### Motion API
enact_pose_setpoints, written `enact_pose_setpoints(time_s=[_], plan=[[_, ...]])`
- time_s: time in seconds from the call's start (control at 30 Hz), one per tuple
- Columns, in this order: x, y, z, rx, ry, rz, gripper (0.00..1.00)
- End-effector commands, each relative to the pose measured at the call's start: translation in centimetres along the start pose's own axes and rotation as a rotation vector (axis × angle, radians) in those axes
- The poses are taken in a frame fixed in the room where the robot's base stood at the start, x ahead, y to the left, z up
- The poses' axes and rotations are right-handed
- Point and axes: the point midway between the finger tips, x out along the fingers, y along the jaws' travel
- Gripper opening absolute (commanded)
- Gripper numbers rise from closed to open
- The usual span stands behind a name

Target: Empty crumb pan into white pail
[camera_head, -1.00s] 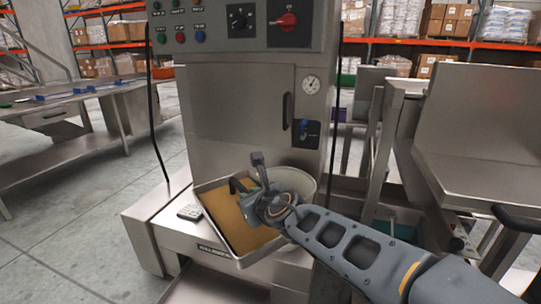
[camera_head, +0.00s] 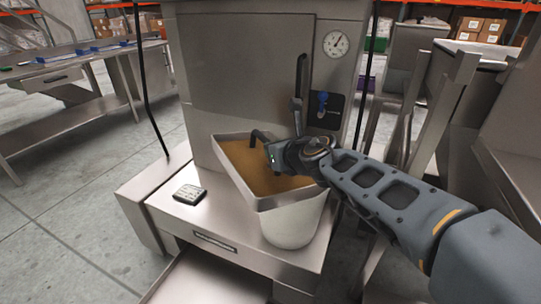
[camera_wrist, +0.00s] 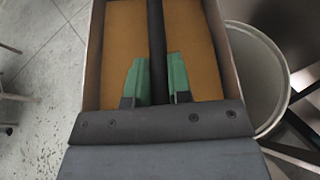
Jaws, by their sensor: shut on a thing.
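The crumb pan (camera_head: 236,156) is a shallow metal tray with a layer of brown crumbs in it. It is held up in front of the machine, partly above the white pail (camera_head: 290,228), and looks slightly tilted. My gripper (camera_head: 268,150) is shut on the pan's dark handle, which runs between the green fingertips in the wrist view (camera_wrist: 156,82). The pail stands upright on the machine's metal ledge, its top partly hidden by the pan in the head view. In the wrist view the pail's round rim (camera_wrist: 284,75) shows to the right of the pan.
The metal ledge (camera_head: 185,222) holds a small dark keypad-like box (camera_head: 188,194) left of the pail. The machine's steel front (camera_head: 240,75), with a gauge (camera_head: 335,43) and blue lever, stands close behind. Steel frames stand at the right.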

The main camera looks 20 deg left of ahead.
Motion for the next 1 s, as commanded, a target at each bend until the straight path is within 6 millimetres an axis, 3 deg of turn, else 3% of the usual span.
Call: enact_pose_setpoints(time_s=[0.23,0.7,1.0], plan=[[0.3,-2.3,-0.6,0.299,-0.005,0.121,0.0],[-0.8,-7.2,2.2,0.77,-0.001,0.32,0.0],[-0.8,-10.5,2.2,1.063,0.003,0.441,0.0]])
